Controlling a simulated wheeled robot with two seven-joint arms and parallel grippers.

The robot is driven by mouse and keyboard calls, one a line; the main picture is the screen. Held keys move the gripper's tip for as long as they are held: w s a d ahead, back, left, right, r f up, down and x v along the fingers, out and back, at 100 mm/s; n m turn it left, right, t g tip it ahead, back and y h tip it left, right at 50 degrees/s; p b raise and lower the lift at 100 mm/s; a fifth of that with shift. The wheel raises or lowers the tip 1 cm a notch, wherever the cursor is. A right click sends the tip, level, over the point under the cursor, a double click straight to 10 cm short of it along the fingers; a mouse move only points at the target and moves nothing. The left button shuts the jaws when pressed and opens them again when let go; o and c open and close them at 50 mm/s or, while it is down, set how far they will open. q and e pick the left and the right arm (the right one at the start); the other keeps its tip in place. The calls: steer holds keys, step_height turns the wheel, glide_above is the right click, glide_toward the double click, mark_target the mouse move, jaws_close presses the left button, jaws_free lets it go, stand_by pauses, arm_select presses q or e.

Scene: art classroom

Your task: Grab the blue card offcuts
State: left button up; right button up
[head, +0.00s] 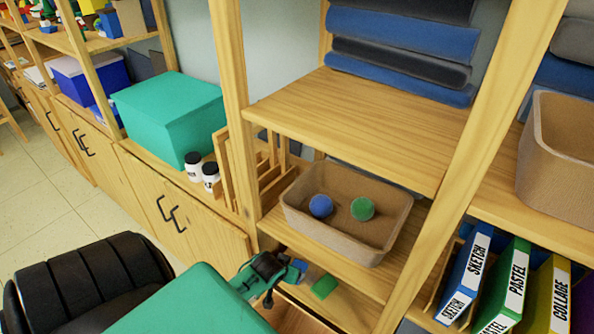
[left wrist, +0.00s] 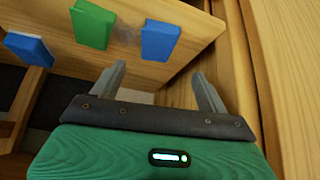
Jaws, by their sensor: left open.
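In the left wrist view two flat blue card offcuts lie on a low wooden shelf, one at the left (left wrist: 28,48) and one at the right (left wrist: 160,41). A green piece (left wrist: 92,24) lies between them. In the head view one blue offcut (head: 300,265) shows just beyond my left gripper (head: 277,277), with the green piece (head: 324,286) to its right; the other blue offcut is not clearly seen there. My left gripper is open and empty; its fingers (left wrist: 160,88) are apart, short of the pieces. My right gripper is not in view.
A beige bin (head: 345,245) with a blue ball (head: 320,206) and a green ball (head: 362,208) stands on the shelf above. Wooden uprights flank the bay. Folders (head: 505,285) stand at the right; a teal box (head: 165,115) is at the left.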

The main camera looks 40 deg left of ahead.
arm_select(q)
steer(key=x, duration=0.3)
steer(key=shift+w+f, duration=0.25)
steer(key=shift+f, duration=0.05)
steer(key=shift+w+f, duration=0.15)
steer(key=shift+f, duration=0.1)
steer(key=shift+w+a+f, duration=0.1)
steer(key=shift+w+f, duration=0.05)
steer(key=shift+f, duration=0.05)
steer(key=x, duration=0.3)
steer(key=shift+w+f+p, duration=0.2)
steer(key=shift+f+p, duration=0.1)
steer(key=shift+p, duration=0.05)
steer(key=shift+w+f, duration=0.15)
steer(key=shift+f, duration=0.2)
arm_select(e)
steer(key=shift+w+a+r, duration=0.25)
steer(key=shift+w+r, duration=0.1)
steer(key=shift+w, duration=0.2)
arm_select(q)
steer(key=shift+c, duration=0.5)
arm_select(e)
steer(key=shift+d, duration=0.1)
arm_select(q)
steer(key=c, duration=1)
